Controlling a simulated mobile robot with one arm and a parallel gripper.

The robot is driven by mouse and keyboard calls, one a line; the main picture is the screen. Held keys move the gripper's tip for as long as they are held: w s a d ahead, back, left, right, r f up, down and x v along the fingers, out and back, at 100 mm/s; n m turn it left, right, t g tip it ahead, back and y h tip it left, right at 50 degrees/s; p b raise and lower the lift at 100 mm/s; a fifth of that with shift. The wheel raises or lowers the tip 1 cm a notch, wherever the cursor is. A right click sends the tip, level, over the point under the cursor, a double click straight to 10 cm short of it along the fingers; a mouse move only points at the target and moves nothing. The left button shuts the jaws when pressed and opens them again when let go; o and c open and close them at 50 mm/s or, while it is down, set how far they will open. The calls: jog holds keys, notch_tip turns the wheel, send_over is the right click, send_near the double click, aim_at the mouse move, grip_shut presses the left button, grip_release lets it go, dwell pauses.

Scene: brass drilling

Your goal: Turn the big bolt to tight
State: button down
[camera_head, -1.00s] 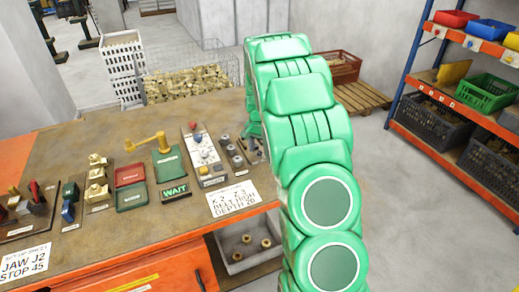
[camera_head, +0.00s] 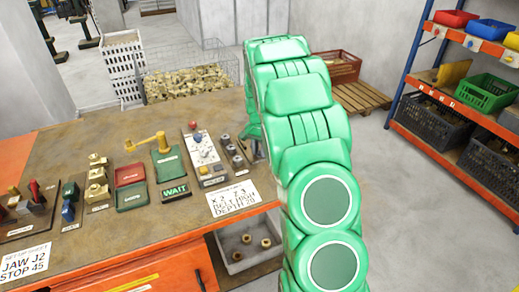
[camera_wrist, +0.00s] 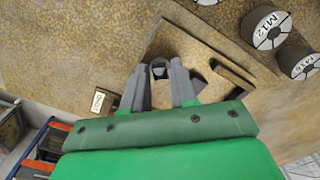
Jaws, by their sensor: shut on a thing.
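My gripper (camera_wrist: 159,76) points down over a brown board in the wrist view, its two grey fingers on either side of a dark round bolt head (camera_wrist: 158,67). The fingers are shut on this bolt, which I take to be the big bolt. The bolt's shank and any turn marks are hidden. In the camera_head view my green arm comes down at the right end of the bench, and the bolt is mostly hidden behind it.
Grey cylinders marked M12 (camera_wrist: 266,28) and M16 (camera_wrist: 300,62) stand right of my gripper. A small label (camera_wrist: 98,101) is at left.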

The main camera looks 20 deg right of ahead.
jog(key=shift+m, duration=0.3)
jog(key=c, duration=0.9)
grip_release()
jog(key=shift+r, duration=0.1)
notch_tip(320, 180, up, 7)
jog(key=shift+f, duration=0.2)
jog(key=shift+r, duration=0.55)
